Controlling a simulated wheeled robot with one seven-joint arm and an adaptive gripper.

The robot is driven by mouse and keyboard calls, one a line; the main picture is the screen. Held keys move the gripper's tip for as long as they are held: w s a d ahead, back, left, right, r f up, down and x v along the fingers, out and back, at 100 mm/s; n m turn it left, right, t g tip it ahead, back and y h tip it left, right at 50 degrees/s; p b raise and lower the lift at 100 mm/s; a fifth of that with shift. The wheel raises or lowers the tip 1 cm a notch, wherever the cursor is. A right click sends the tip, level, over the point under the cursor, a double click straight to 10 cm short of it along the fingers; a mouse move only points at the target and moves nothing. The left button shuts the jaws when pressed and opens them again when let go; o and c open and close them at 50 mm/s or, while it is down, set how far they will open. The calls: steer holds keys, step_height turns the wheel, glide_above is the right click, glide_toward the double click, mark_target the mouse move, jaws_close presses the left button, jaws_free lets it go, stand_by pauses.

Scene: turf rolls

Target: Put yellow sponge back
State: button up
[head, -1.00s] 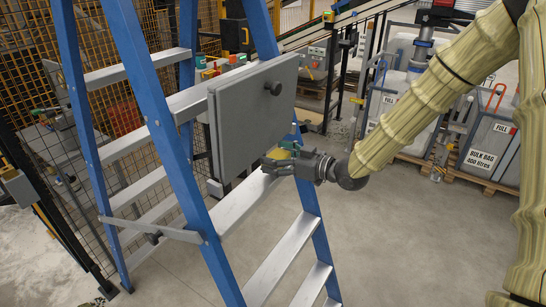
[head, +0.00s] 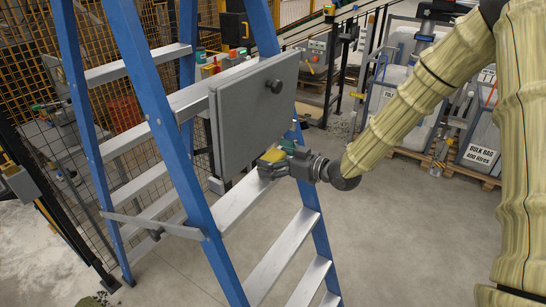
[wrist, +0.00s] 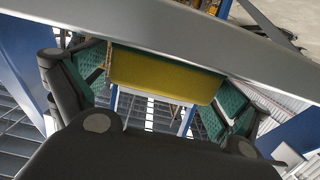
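The yellow sponge (head: 272,156) is at my gripper, just below the lower right corner of a grey panel. My gripper (head: 279,158) reaches in from the right, beside the blue ladder (head: 186,165). In the wrist view the sponge (wrist: 165,78) spans the gap between the two green-padded fingers of my gripper (wrist: 160,88), which appear closed on its ends. A grey bar or edge (wrist: 150,38) crosses in front of it and hides its upper side. I cannot tell whether the sponge touches the ladder step (head: 240,200).
The grey panel (head: 240,120) with a dark knob (head: 275,87) stands at the ladder, close above my gripper. A wire mesh fence (head: 40,80) is at the left. Bulk bags on pallets (head: 478,150) stand at the right. The floor in front is clear.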

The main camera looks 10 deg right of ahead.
steer(key=shift+r, duration=0.2)
steer(key=b+v, duration=0.3)
steer(key=v, duration=0.9)
steer(key=s+a+f+m+g+h, duration=0.15)
steer(key=s+f, duration=0.25)
steer(key=f, duration=0.6)
steer(key=s+f+m+g+h, duration=0.2)
steer(key=s+f+m+h, duration=0.15)
steer(key=f, duration=0.65)
steer(key=s+f+m+g+h, duration=0.15)
steer(key=s+f, duration=0.25)
steer(key=f, duration=0.7)
steer(key=s+f+m+g+h, duration=0.1)
steer(key=s+f+g, duration=0.1)
steer(key=s+f, duration=0.3)
steer(key=s+f+g+h, duration=0.2)
steer(key=s+f, duration=0.2)
steer(key=s, duration=0.8)
steer(key=s+f+m+g+h, duration=0.1)
steer(key=s+f+g, duration=0.1)
steer(key=s+f, duration=0.3)
steer(key=s, duration=0.3)
steer(key=shift+s+f+m+g+h, duration=0.3)
steer(key=shift+s+m+h, duration=0.05)
steer(key=shift+s, duration=0.05)
steer(key=shift+d, duration=0.15)
steer(key=shift+c, duration=0.4)
